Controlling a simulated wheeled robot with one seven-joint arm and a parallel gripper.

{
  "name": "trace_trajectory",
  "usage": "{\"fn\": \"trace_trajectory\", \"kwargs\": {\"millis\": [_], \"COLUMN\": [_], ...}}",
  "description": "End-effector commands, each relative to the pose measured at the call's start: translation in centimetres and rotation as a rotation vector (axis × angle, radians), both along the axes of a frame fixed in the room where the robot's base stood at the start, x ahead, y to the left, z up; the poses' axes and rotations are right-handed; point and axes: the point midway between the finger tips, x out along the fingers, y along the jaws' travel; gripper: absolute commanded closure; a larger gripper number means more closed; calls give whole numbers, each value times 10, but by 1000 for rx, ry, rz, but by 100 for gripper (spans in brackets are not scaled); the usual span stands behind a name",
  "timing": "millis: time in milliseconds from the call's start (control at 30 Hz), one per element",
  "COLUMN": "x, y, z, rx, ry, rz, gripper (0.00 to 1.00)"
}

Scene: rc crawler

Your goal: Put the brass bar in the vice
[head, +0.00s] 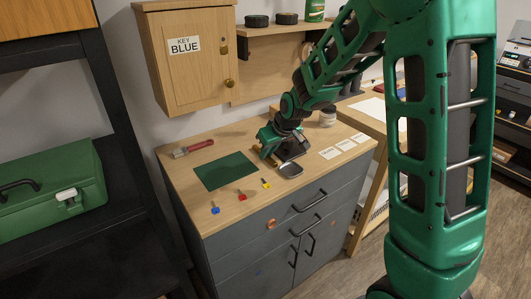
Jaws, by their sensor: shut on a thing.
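My gripper (272,157) is low over the wooden bench top, at the right of the green mat, beside a dark grey block with a rounded metal plate (289,170) in front of it. This may be the vice, but my wrist covers part of it. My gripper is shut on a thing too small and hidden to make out. I see no brass bar clearly anywhere, and I cannot tell whether it is the held thing.
The green mat (225,171) lies on the bench top (185,180). A red-handled brush (194,148) lies behind it. Small blue (215,210), red (242,196) and yellow (265,183) pieces lie in front. White cards (330,152) lie at right. A wooden cabinet (188,60) hangs above.

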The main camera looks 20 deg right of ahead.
Motion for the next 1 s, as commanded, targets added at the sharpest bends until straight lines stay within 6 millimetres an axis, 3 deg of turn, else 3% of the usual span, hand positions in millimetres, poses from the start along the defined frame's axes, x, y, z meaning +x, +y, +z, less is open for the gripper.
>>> {"fn": "trace_trajectory", "kwargs": {"millis": [33, 100, 533, 1000], "x": [0, 0, -3, -41], "y": [0, 0, 0, -12], "z": [-1, 0, 8, 78], "rx": [0, 0, 0, 1], "ry": [1, 1, -2, -4], "rz": [0, 0, 1, 1], "gripper": [80, 68, 68, 68]}}
